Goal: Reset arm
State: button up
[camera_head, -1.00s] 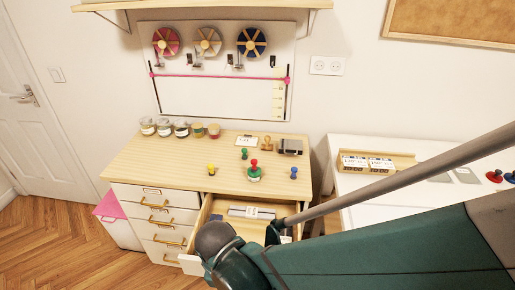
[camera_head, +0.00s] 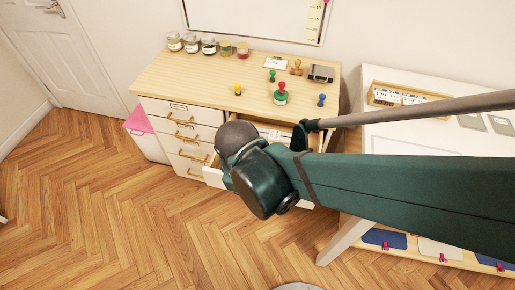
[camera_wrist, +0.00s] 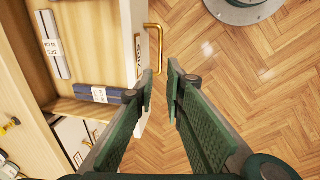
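My gripper (camera_wrist: 162,80) shows in the wrist view with its two green fingers apart and bare floor between the tips. It holds nothing. The left finger overlaps the edge of an open drawer (camera_wrist: 125,30) with a gold handle (camera_wrist: 157,45). I cannot tell whether they touch. A pale labelled packet (camera_wrist: 52,45) and a blue labelled packet (camera_wrist: 100,93) lie in the drawer. In the head view my arm (camera_head: 400,190) reaches in from the right and covers much of the open drawer (camera_head: 212,176); my gripper is hidden there.
The wooden cabinet top (camera_head: 190,78) carries several jars, a red-topped stamp (camera_head: 280,93), a blue stamp (camera_head: 321,100) and a black case (camera_head: 320,73). A white table (camera_head: 390,145) stands at the right. The wooden floor (camera_head: 110,225) is clear at left and front.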

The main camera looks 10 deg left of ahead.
dwell(0.5)
jog(key=w+d+r+m+t+y, duration=0.1)
jog(key=w+d+r+m, duration=0.3)
jog(key=d, duration=0.4)
jog(key=w+d+r+m+t, duration=0.1)
jog(key=w+d+r+m, duration=0.35)
jog(key=d, duration=0.45)
jog(key=d+r+m+t, duration=0.1)
jog(key=d+r+m, duration=0.1)
jog(key=d, duration=0.3)
jog(key=d+r+m+t, duration=0.1)
jog(key=d+r+m, duration=0.1)
jog(key=d+m, duration=0.2)
jog(key=d+r+m+t+h, duration=0.1)
jog(key=d+r+m, duration=0.2)
jog(key=d, duration=0.5)
jog(key=shift+s+d, duration=0.25)
jog(key=shift+s, duration=0.1)
